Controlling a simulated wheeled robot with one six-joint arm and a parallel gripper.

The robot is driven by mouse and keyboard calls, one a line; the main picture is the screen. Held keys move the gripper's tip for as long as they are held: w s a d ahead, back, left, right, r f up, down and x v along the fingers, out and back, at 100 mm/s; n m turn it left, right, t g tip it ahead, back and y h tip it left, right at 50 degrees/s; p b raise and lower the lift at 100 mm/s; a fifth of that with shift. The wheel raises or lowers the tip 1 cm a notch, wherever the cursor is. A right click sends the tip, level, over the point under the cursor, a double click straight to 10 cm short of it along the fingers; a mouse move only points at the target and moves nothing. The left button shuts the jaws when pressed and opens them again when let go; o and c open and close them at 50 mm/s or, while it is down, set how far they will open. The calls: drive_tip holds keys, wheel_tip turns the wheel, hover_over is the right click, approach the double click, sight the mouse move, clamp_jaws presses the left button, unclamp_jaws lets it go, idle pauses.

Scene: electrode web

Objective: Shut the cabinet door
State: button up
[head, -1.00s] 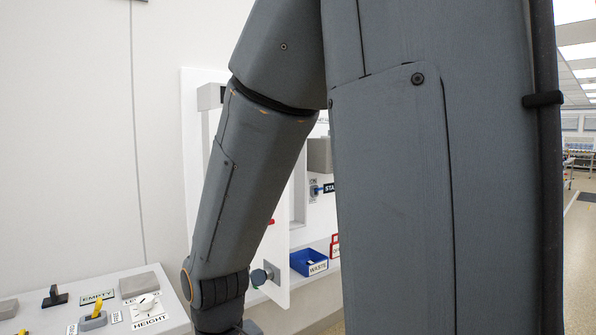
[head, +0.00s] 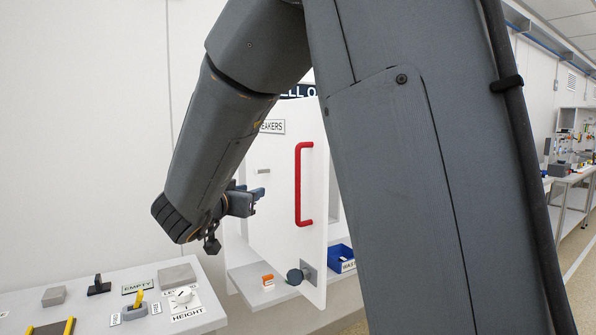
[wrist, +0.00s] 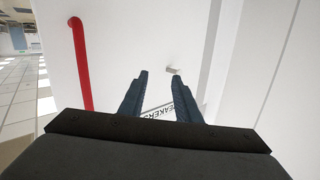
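The cabinet door (head: 275,200) is a white panel standing open and swung out from the cabinet, with a red vertical handle (head: 298,185), a "BREAKERS" label (head: 271,127) and a dark round knob (head: 297,276) near its bottom edge. My gripper (head: 262,194) is left of the red handle in the head view, in front of the door. In the wrist view my gripper (wrist: 166,78) has its two fingers apart with nothing between them. The door face fills that view, with the red handle (wrist: 81,65) to the left, apart from the fingers. My arm hides part of the cabinet.
A grey bench (head: 215,311) at the lower left carries switches, a dial and labels. My arm blocks much of the right side.

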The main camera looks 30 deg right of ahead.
drive_tip(key=s+d+r+m+g+h, duration=0.3)
drive_tip(key=s+r+m+g+h, duration=0.3)
drive_tip(key=s, duration=0.3)
drive_tip(key=w+d+f+n+g+p, duration=0.1)
drive_tip(key=w+d+p, duration=0.1)
drive_tip(key=d, duration=0.5)
drive_tip(key=shift+f, duration=0.1)
clamp_jaws()
